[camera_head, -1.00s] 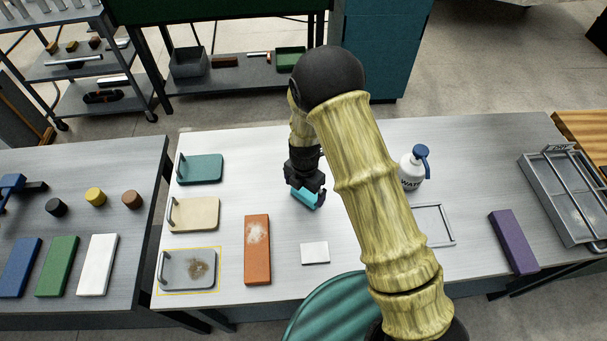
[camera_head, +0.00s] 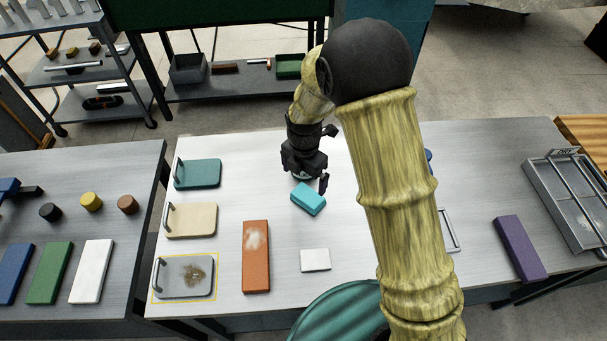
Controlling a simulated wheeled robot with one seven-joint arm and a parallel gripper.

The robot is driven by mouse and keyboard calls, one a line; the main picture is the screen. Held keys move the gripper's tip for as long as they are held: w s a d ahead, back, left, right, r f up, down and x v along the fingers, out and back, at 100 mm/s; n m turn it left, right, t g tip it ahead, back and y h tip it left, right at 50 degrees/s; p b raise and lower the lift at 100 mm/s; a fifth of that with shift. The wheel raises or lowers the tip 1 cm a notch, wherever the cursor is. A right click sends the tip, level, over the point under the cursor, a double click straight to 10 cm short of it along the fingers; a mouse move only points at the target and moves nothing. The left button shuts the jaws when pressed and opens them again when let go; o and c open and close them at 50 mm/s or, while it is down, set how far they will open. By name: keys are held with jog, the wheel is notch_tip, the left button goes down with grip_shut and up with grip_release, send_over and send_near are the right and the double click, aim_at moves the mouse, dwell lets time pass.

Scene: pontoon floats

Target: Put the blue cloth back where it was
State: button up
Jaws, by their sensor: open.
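A small light-blue block-shaped piece (camera_head: 308,199), which looks like the blue cloth, lies on the pale table near its middle. My gripper (camera_head: 306,181) is open just behind and above it, pointing down, and appears clear of it. One dark finger shows to the right; the other is partly hidden by the gripper body. A metal outline frame (camera_head: 451,230) lies on the table to the right, mostly hidden behind my arm. A rack marked DRY (camera_head: 572,205) stands at the table's right end.
Teal (camera_head: 199,174), cream (camera_head: 192,219) and stained grey (camera_head: 186,276) handled boards line the left side. An orange slab (camera_head: 256,266), white square (camera_head: 315,260) and purple slab (camera_head: 520,248) lie nearby. My arm hides most of the bottle (camera_head: 429,159).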

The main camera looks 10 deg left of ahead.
jog(key=shift+s, duration=0.1)
dwell(0.3)
jog(key=s+d+r+m+t, duration=0.1)
jog(key=s+d+r+m, duration=0.3)
jog(key=d+m, duration=0.4)
jog(key=s+d+r+m, duration=0.3)
jog(key=d+m, duration=0.4)
jog(key=m, duration=0.5)
jog(key=s+d+r+m+t, duration=0.1)
jog(key=s+d+r+m, duration=0.3)
jog(key=d+m, duration=0.4)
jog(key=shift+s+d+r+m+t, duration=0.35)
jog(key=shift+r+m, duration=0.3)
jog(key=shift+m, duration=0.35)
jog(key=shift+c, duration=0.2)
